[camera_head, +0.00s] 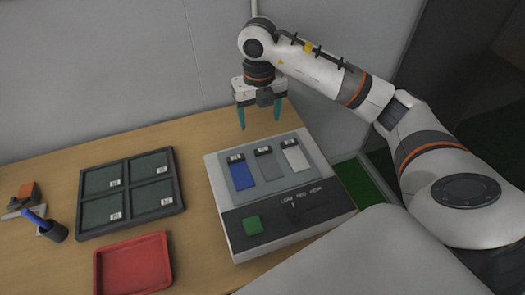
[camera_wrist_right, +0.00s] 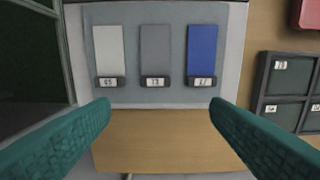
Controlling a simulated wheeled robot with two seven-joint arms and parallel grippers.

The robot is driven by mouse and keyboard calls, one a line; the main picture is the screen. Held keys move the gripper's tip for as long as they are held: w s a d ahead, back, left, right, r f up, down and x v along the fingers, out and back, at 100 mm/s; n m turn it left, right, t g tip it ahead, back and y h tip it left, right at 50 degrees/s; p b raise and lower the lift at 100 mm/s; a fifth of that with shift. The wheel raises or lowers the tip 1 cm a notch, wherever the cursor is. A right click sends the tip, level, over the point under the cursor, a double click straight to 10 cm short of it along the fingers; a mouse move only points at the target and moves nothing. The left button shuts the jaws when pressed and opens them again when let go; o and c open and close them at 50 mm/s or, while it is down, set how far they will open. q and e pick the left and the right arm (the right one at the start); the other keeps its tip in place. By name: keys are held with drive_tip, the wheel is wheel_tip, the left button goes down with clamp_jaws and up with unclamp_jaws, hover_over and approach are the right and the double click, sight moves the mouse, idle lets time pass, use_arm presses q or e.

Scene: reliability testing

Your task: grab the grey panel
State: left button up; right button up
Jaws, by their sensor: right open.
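The grey panel (camera_head: 269,166) stands in the middle of three panels on the testing machine (camera_head: 240,229), between a blue panel (camera_head: 242,176) and a white panel (camera_head: 295,156). In the right wrist view the grey panel (camera_wrist_right: 155,50) has a dark clip with a small label at its near end. My right gripper (camera_head: 259,122) is open and empty, above the table behind the machine's far edge. Its teal fingers (camera_wrist_right: 160,105) are spread wide in the right wrist view and touch no panel. My left gripper is not in view.
A green-bottomed bin (camera_head: 362,187) stands at right. A wall is close behind the table.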

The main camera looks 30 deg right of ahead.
hover_over(263, 149)
drive_tip(key=f, duration=0.4)
drive_tip(key=f+p, duration=0.1)
drive_tip(key=f, duration=0.1)
drive_tip(key=shift+a+f, duration=0.1)
drive_tip(key=shift+a, duration=0.3)
drive_tip(key=f, duration=0.3)
drive_tip(key=f+p, duration=0.1)
drive_tip(key=shift+d+f, duration=0.4)
drive_tip(key=shift+f, duration=0.3)
drive_tip(key=shift+c, duration=0.5)
drive_tip(key=c, duration=1)
drive_tip(key=shift+o, duration=0.2)
drive_tip(key=shift+r, duration=0.1)
